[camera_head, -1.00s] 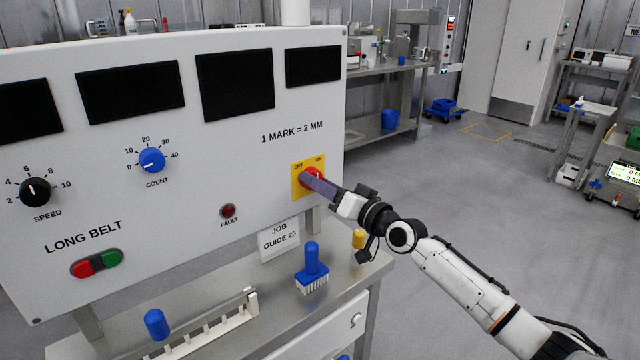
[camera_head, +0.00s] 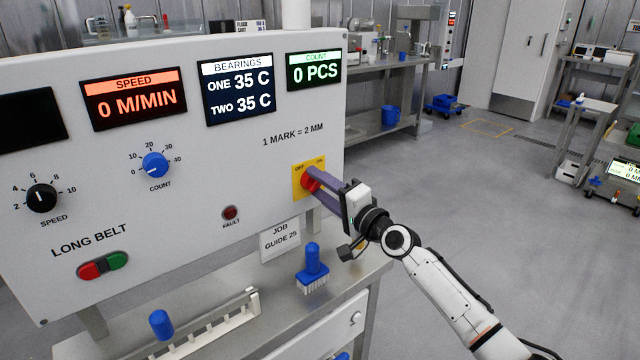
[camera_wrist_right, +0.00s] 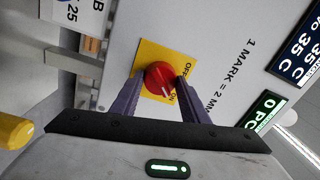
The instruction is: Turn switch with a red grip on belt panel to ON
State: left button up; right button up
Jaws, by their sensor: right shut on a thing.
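The switch has a round red grip (camera_head: 310,183) on a yellow plate (camera_head: 298,167) marked OFF and ON, at the lower right of the white belt panel (camera_head: 190,200). My right gripper (camera_head: 314,186) is shut on the red grip, with a purple finger on each side of it. The grip (camera_wrist_right: 160,78) also shows between the fingers in the right wrist view, where its white mark points toward the ON label. Three panel displays are lit: speed (camera_head: 134,98), bearings (camera_head: 238,90) and count (camera_head: 314,71). My left gripper is out of view.
The panel also bears a black speed knob (camera_head: 41,198), a blue count knob (camera_head: 155,165), red and green buttons (camera_head: 103,265) and a fault lamp (camera_head: 230,213). A blue-handled brush (camera_head: 313,268) stands on the bench below. Open floor lies to the right.

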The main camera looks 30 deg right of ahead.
jog(key=shift+m, duration=0.3)
jog(key=o, duration=1.1)
jog(key=shift+c, duration=0.2)
jog(key=shift+s, duration=0.1)
jog(key=s, duration=1)
jog(key=shift+d+f, duration=0.3)
jog(key=shift+d, duration=0.1)
jog(key=shift+s+f, duration=0.1)
